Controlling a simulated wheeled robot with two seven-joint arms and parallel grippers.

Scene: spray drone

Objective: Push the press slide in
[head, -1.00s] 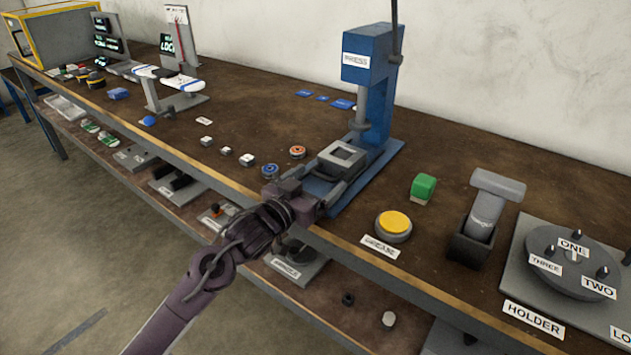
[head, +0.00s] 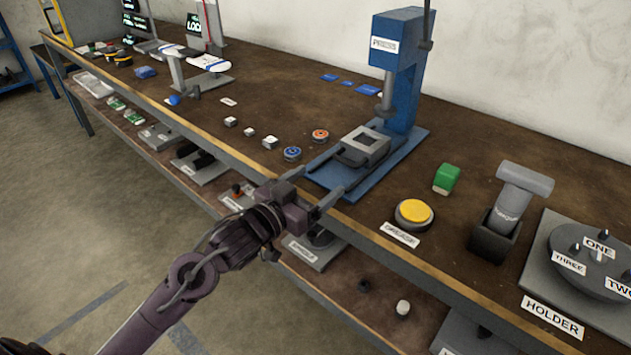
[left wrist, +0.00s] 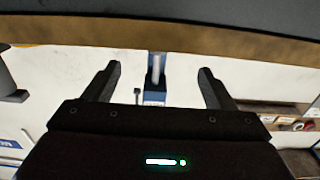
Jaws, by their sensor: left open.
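The press (head: 403,70) is a tall blue column with a "PRESS" label and a grey ram. It stands on a blue base. The press slide (head: 365,147) is a grey square block with a recess, on the base in front of the column and close below the ram. My left gripper (head: 325,178) is open at the front of the press base, short of the grey block. In the left wrist view its two fingers (left wrist: 160,82) are wide apart with nothing between them. My right gripper is not in view.
Blue and orange discs (head: 320,135) and small white blocks lie left. The bench's front edge runs under my left gripper; a lower shelf holds parts.

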